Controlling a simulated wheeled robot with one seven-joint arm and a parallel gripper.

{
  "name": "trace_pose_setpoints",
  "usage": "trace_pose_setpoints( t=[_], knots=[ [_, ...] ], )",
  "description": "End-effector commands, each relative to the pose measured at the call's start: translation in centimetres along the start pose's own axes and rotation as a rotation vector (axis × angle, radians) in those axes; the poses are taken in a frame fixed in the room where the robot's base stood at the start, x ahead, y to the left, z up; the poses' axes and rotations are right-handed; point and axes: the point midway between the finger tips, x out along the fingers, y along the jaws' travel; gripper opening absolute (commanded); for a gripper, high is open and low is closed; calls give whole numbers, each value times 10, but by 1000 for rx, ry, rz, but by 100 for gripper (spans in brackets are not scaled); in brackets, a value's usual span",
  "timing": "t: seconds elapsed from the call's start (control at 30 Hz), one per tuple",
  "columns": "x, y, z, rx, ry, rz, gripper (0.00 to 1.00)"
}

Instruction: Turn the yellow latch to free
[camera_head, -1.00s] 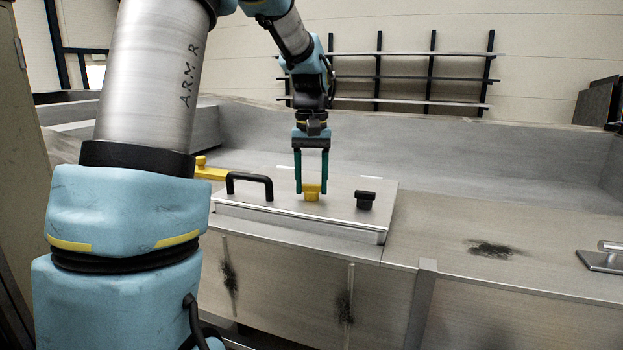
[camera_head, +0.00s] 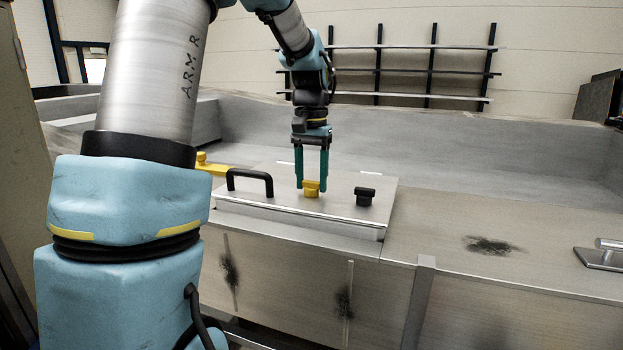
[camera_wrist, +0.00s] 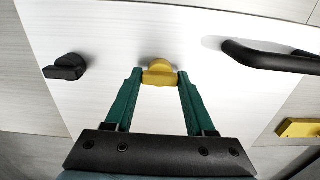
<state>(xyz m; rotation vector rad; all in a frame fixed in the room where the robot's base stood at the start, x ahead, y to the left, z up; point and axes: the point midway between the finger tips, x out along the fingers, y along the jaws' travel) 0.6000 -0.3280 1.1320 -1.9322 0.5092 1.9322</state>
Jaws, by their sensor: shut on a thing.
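The yellow latch (camera_head: 311,189) is a small knob with a crossbar on top of a flat metal hatch lid (camera_head: 338,212). It also shows in the wrist view (camera_wrist: 159,74), between my fingertips. My gripper (camera_head: 312,184) points down from above, with its green fingers on either side of the latch's bar. In the wrist view my gripper (camera_wrist: 160,80) is shut on the bar, one finger touching each end. The knob's round base shows beyond the bar.
A black knob (camera_head: 365,196) stands right of the latch. A black handle (camera_head: 250,183) is on the left, with a yellow bar (camera_head: 212,167) beyond it. A metal fitting (camera_head: 603,255) lies at far right. The deck between is clear apart from a dark scuff (camera_head: 491,246).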

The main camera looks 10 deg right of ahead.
Motion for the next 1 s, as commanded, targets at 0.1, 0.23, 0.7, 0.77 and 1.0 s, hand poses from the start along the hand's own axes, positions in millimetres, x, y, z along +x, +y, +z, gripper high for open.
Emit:
trace_pose_setpoints(
  t=[0.1,0.23,0.7,0.77,1.0],
  knots=[
    [0,0,0,2,0,-1,0],
    [0,0,0,2,0,-1,68],
    [-4,0,-1,0,2,-1,85],
    [-10,0,-1,0,4,-1,85],
    [-53,0,-1,1,5,0,85]
  ],
)
